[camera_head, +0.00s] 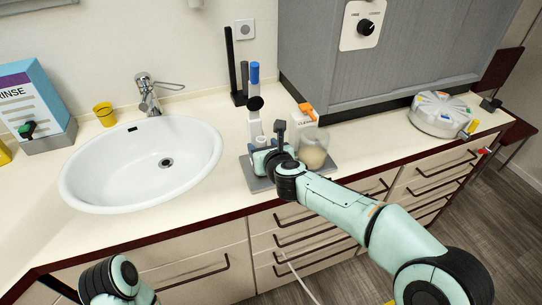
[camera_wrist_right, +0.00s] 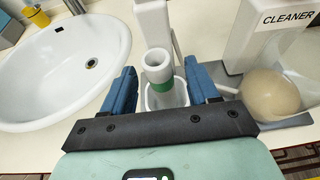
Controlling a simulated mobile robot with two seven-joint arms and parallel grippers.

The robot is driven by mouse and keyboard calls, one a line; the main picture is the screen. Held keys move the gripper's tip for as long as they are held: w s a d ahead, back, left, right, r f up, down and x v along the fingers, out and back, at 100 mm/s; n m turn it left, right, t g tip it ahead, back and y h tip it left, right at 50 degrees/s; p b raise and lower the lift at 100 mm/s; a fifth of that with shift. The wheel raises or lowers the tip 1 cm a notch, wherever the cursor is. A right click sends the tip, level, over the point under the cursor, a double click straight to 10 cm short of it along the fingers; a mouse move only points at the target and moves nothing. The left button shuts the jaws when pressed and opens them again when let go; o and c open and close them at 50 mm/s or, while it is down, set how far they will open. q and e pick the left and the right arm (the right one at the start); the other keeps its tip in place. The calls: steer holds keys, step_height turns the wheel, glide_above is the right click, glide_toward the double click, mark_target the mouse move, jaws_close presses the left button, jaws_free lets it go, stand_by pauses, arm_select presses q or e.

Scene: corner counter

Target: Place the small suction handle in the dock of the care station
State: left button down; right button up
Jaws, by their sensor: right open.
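The small suction handle (camera_wrist_right: 158,68) is a white hollow tube with a green band. In the right wrist view it stands almost upright in a white cup-shaped dock (camera_wrist_right: 153,98). The care station (camera_head: 258,183) is a grey tray with white posts on the counter; the head view shows the handle's pale top (camera_head: 261,140) there. My right gripper (camera_wrist_right: 162,85) is open, with one blue finger on each side of the handle and dock and visible gaps between. In the head view my right gripper (camera_head: 262,158) is low over the station. My left gripper is out of view.
A cleaner bottle (camera_head: 304,122) and a clear bowl with a beige ball (camera_head: 313,158) stand right of the gripper. A white sink (camera_head: 130,180), yellow cup (camera_head: 104,114) and rinse box (camera_head: 35,95) are left. A round white device (camera_head: 440,115) sits far right.

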steer(key=v, duration=1)
steer(key=shift+a+f, duration=0.1)
